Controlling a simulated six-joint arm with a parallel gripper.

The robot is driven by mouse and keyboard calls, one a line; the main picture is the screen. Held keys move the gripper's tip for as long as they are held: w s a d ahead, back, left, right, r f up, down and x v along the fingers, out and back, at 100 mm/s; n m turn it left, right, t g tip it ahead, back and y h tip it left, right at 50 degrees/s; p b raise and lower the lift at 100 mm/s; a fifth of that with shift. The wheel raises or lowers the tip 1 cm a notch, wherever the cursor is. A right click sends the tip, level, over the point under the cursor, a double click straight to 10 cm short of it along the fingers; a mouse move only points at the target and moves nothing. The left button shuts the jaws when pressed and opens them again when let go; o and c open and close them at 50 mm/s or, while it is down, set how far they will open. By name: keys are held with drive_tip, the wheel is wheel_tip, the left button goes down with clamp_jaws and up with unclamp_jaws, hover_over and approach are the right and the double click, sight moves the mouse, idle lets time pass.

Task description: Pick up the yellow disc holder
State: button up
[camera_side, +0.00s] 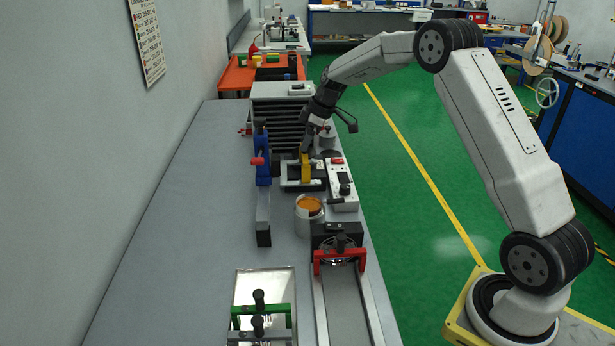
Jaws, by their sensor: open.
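The yellow disc holder (305,169) stands upright in a dark, light-rimmed tray on the grey bench. It is small in this view. My gripper (305,148) is directly above it, pointing down, with its jaws open. The fingertips are at or close to the top of the holder; I cannot tell whether they touch it or stand around it. The far side of the holder is hidden.
A blue stand with a red knob (263,170) is just left. A white power box (342,187) is right, and a white cup with orange contents (309,207) is nearer. A dark drawer stack (268,115) is behind. The bench's left side (170,220) is clear.

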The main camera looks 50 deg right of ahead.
drive_tip(key=shift+x, duration=0.75)
clamp_jaws()
